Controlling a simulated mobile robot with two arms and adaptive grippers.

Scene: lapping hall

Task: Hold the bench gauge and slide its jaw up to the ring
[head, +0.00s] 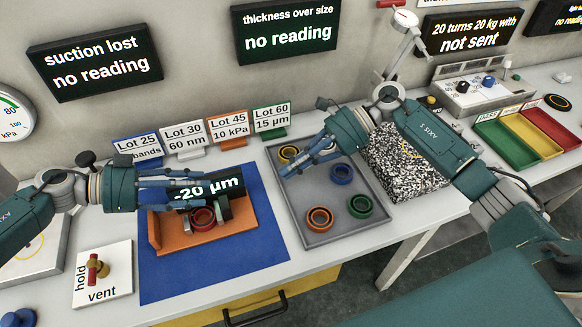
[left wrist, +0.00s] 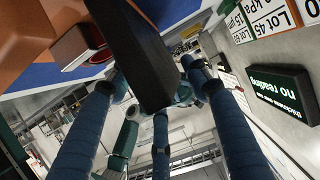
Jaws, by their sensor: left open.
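The bench gauge stands on the blue mat, with an orange base (head: 235,223), an upright orange end plate at its left and a dark body reading -20 µm. A red-orange ring (head: 203,219) sits on the base. A dark grey-green piece (head: 223,207), possibly the jaw, stands just right of the ring; any gap is unclear. My left gripper (head: 190,189) is open at the dark body, partly covering it. In the left wrist view the black body (left wrist: 143,60) reaches between the spread blue fingers. My right gripper (head: 293,162) is over the grey tray; its opening is unclear.
The grey tray (head: 318,237) holds several coloured rings. A speckled block (head: 402,170) stands right of it. Lot cards (head: 235,128) line the back of the blue mat (head: 165,285). A hold/vent valve plate (head: 108,285) is at left. The mat's front is clear.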

